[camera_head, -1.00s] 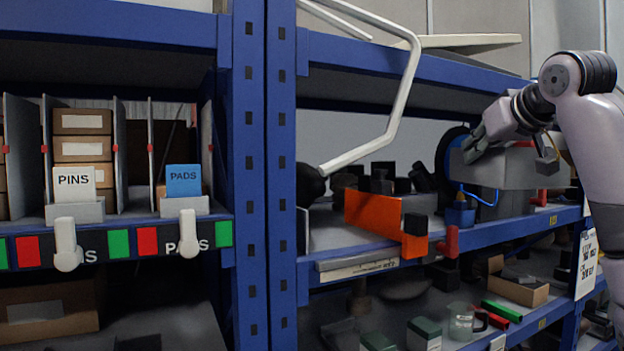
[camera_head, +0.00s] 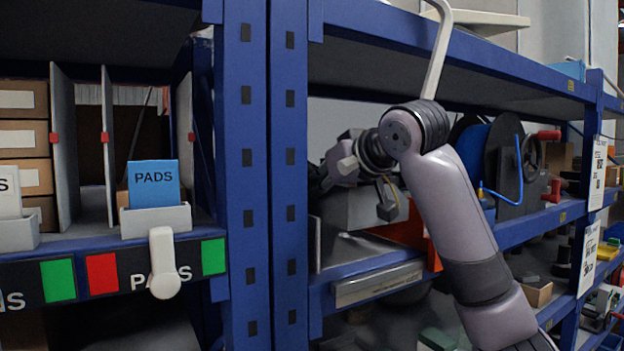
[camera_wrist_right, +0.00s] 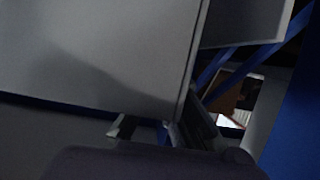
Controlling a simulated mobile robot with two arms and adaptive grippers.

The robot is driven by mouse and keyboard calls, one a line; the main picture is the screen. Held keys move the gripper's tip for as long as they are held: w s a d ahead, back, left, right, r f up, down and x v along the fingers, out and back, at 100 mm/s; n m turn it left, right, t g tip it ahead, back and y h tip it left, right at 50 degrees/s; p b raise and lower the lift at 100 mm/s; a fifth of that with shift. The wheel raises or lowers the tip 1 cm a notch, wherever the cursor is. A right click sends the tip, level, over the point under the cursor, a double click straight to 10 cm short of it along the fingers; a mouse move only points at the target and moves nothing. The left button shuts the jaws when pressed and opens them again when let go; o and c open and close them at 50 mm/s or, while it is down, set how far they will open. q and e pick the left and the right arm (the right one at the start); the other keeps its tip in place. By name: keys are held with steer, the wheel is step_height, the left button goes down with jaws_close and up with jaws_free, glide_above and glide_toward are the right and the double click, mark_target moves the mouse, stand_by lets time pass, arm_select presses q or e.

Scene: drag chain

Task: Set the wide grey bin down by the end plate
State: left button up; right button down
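The wide grey bin (camera_head: 372,208) is a pale grey box at the left end of the right-hand shelf bay. My right gripper (camera_head: 368,188) is over it, with its fingers spread across the bin's top; the bin has travelled with it. My forearm hides much of its right side. In the right wrist view a large grey bin wall (camera_wrist_right: 95,60) fills the upper left, close to the fingers (camera_wrist_right: 155,130); that view is dark. An upright grey plate (camera_head: 315,244) stands at the shelf's left end, just left of the bin. I cannot tell whether the bin touches the shelf. My left gripper is out of view.
An orange bin (camera_head: 408,233) sits just right of the grey bin, partly behind my arm. A blue upright post (camera_head: 290,190) borders the bay on the left. A dark reel (camera_head: 503,150) with a blue hose stands farther right. A white bent tube (camera_head: 440,50) hangs above.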

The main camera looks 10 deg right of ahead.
mark_target(319, 214)
steer(key=f, duration=0.1)
steer(key=s+f, duration=0.1)
steer(key=shift+s+a+f, duration=0.15)
steer(key=shift+s+f, duration=0.1)
steer(key=shift+f, duration=0.05)
steer(key=shift+w+a+f, duration=0.15)
steer(key=shift+w+f, duration=0.65)
steer(key=shift+f, duration=0.6)
steer(key=shift+s, duration=0.1)
steer(key=shift+s+d, duration=0.2)
steer(key=shift+w+a, duration=0.15)
steer(key=shift+f+b, duration=0.35)
steer(key=shift+f, duration=0.2)
steer(key=c, duration=1.9)
jaws_free()
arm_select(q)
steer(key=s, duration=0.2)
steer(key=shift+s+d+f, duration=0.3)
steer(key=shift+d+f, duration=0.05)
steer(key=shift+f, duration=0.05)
arm_select(e)
steer(key=shift+o, duration=0.9)
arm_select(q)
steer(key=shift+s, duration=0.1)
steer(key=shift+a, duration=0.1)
